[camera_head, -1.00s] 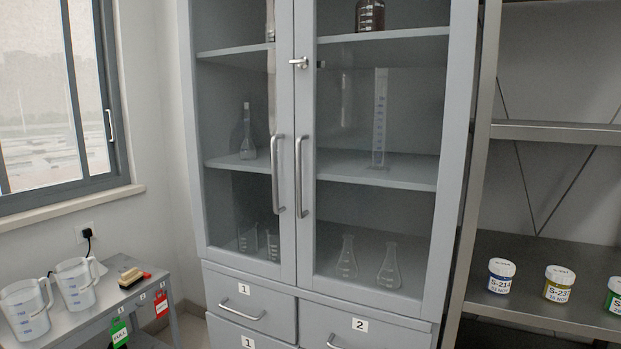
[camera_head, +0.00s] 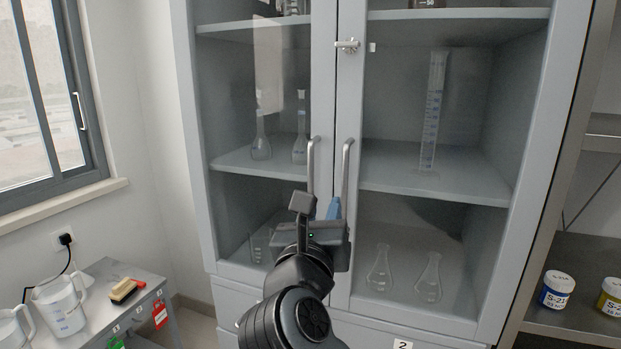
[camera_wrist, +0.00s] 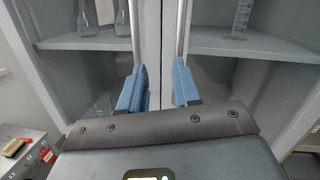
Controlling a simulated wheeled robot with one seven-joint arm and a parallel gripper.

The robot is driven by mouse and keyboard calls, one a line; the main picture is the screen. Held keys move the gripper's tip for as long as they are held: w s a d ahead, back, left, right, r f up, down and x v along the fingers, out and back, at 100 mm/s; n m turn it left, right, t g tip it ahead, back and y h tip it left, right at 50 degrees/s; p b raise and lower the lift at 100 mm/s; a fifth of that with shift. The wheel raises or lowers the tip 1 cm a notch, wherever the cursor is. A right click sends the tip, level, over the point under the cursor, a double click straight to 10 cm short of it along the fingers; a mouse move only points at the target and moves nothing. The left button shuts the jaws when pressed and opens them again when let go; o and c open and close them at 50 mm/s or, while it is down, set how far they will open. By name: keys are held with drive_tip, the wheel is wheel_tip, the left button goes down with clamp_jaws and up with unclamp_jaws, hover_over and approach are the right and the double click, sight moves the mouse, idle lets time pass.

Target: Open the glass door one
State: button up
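The cabinet has two shut glass doors, a left door (camera_head: 265,120) and a right door (camera_head: 440,100). No number shows on either door. The left handle (camera_head: 311,165) and right handle (camera_head: 346,168) are upright silver bars side by side. My gripper (camera_head: 328,210) is in front of their lower ends. In the wrist view, its blue fingers (camera_wrist: 158,88) are open with a gap between them. The left handle (camera_wrist: 135,35) runs down near the left finger and the right handle (camera_wrist: 183,30) near the right finger. I cannot tell whether they touch.
A silver latch (camera_head: 347,45) sits at the door seam above the handles. Glassware stands behind the glass. A side table (camera_head: 110,275) with jugs stands at left; a metal shelf (camera_head: 590,300) with labelled jars is at right.

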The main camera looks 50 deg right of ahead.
sight(310, 186)
drive_tip(key=shift+m+y, duration=0.8)
drive_tip(key=shift+y, duration=0.1)
drive_tip(key=w+d, duration=0.2)
drive_tip(key=w+d+p, duration=0.1)
drive_tip(key=w+d, duration=0.1)
drive_tip(key=w+d+r+p, duration=0.1)
drive_tip(key=w, duration=0.2)
drive_tip(key=shift+d, duration=0.4)
clamp_jaws()
